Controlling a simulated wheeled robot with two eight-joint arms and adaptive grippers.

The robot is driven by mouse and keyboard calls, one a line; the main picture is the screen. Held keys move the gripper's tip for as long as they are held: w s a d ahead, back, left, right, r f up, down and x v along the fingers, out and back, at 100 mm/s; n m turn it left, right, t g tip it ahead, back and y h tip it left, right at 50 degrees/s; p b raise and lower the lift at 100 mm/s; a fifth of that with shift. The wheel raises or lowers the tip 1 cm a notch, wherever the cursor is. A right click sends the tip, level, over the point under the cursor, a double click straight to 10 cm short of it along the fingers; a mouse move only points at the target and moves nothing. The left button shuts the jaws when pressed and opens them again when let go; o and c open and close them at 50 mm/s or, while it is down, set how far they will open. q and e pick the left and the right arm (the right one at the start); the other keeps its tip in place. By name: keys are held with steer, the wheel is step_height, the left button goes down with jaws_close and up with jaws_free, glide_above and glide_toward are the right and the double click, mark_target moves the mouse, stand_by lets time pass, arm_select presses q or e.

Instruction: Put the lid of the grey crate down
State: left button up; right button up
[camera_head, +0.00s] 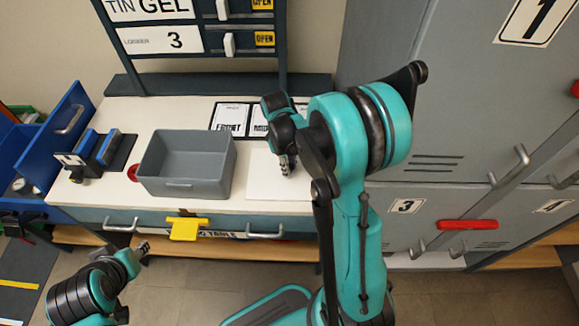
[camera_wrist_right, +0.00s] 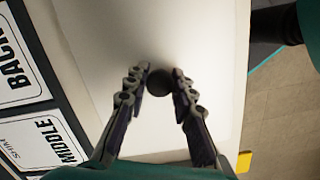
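The grey crate (camera_head: 187,185) stands open-topped on the table and looks empty. To its right is a flat pale panel (camera_head: 262,183), which looks like the lid; it also shows in the right wrist view (camera_wrist_right: 205,40). A dark round knob (camera_wrist_right: 159,82) stands on it. My right gripper (camera_head: 287,168) is over the panel, pointing down. In the right wrist view its fingers close in on both sides of the knob and seem to touch it. I cannot tell whether the panel rests on the table. My left gripper (camera_head: 143,248) is low, before the table; its fingers are too small to read.
The pale table (camera_head: 100,200) carries label cards (camera_head: 230,118) behind the panel and a blue-and-black fixture (camera_head: 98,150) left of the crate. A blue bin (camera_head: 60,120) stands at the left. A yellow tag (camera_head: 185,229) hangs at the front edge. Grey lockers (camera_head: 440,130) stand right.

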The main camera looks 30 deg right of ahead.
steer(key=o, duration=0.4)
steer(key=shift+c, duration=0.2)
step_height(320, 180, up, 11)
steer(key=w+p, duration=0.1)
steer(key=p, duration=0.3)
steer(key=s+a+r+m+t+y, duration=0.1)
steer(key=s+a+r+m+t, duration=0.6)
steer(key=s+a, duration=0.3)
steer(key=shift+s+a+r+t+p, duration=0.2)
steer(key=shift+s+a+t+p, duration=0.1)
steer(key=shift+s+t, duration=0.65)
steer(key=shift+s, duration=0.1)
